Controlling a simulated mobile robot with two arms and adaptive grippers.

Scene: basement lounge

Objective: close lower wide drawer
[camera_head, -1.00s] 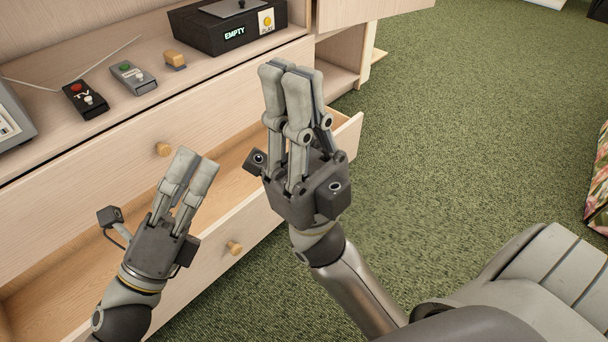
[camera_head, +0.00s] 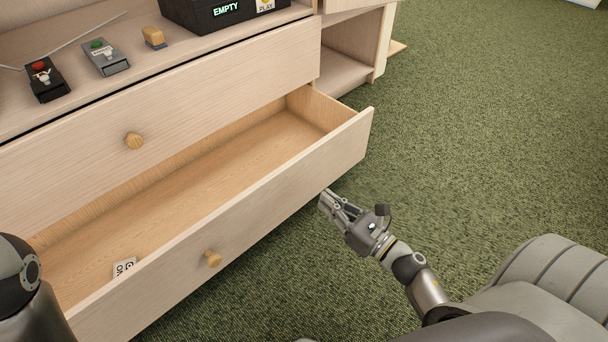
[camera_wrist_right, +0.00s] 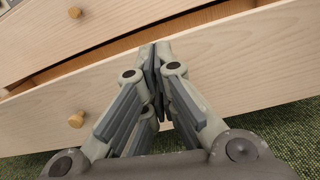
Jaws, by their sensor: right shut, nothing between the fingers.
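The lower wide drawer (camera_head: 250,218) is pulled out of the light wood cabinet, with its inside showing. Its round wooden knob (camera_head: 213,259) is on the front panel. A small white card with black marks (camera_head: 124,267) lies inside near the front. My right gripper (camera_head: 326,198) is shut and empty, close to the drawer front's right part. In the right wrist view its fingertips (camera_wrist_right: 155,52) overlap the top of the drawer front (camera_wrist_right: 230,65); I cannot tell whether they touch. Only part of my left arm shows at the lower left; its gripper is out of view.
The upper drawer (camera_head: 190,110) is shut, with a knob. On the cabinet top are a black box marked EMPTY (camera_head: 222,12), a grey switch box (camera_head: 106,57), a black TV switch box (camera_head: 46,80) and a small wooden block (camera_head: 154,38). Green carpet (camera_head: 470,130) is clear at right.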

